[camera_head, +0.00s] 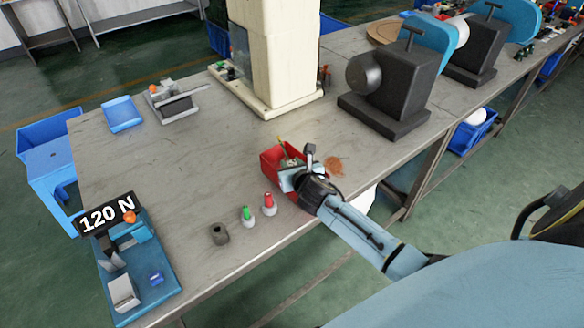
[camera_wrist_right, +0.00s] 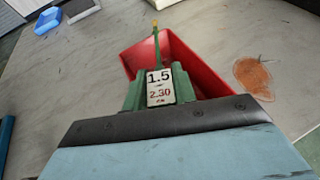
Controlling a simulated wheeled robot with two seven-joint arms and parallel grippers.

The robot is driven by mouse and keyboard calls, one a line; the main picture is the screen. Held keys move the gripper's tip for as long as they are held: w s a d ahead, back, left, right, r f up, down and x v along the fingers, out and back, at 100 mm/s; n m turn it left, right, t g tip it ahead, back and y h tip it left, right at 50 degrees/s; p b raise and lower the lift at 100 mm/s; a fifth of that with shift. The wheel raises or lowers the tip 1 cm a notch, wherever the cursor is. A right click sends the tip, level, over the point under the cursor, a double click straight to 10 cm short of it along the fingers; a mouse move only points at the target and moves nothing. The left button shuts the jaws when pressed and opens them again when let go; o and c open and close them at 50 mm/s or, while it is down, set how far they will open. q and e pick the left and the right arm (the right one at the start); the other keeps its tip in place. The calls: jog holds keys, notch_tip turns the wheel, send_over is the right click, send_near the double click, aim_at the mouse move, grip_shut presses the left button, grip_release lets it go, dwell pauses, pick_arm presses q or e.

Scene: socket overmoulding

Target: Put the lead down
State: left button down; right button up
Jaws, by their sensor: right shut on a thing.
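The lead (camera_wrist_right: 156,45) has a thin green stem with a yellow tip, standing up from a green body with a white label reading 1.5 and 2.30. In the head view its yellowish end (camera_head: 281,146) shows above the red bin. My right gripper (camera_head: 289,174) is shut on the lead at the red bin (camera_head: 271,165). In the wrist view the lead is in front of the red bin (camera_wrist_right: 190,58), hiding part of its inside. I cannot tell whether the lead touches the bin. My left gripper is out of view.
A red-topped piece (camera_head: 269,204), a green-topped piece (camera_head: 248,215) and a dark ring (camera_head: 219,233) stand left of my arm. A 120 N fixture (camera_head: 140,265) is at the left front. A brown stain (camera_head: 334,165) lies right of the bin. The table's middle left is clear.

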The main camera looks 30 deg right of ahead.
jog(key=shift+s+f, duration=0.1)
jog(key=shift+f, duration=0.55)
jog(key=o, duration=1.1)
jog(key=shift+s+f, duration=0.1)
jog(key=shift+f, duration=0.05)
jog(key=shift+c, duration=0.2)
jog(key=shift+f, duration=0.1)
jog(key=r+p+v, duration=0.1)
jog(key=p+v, duration=0.1)
jog(key=v, duration=1)
jog(key=shift+r+p, duration=0.3)
jog(key=shift+p, duration=0.1)
jog(key=shift+w, duration=0.2)
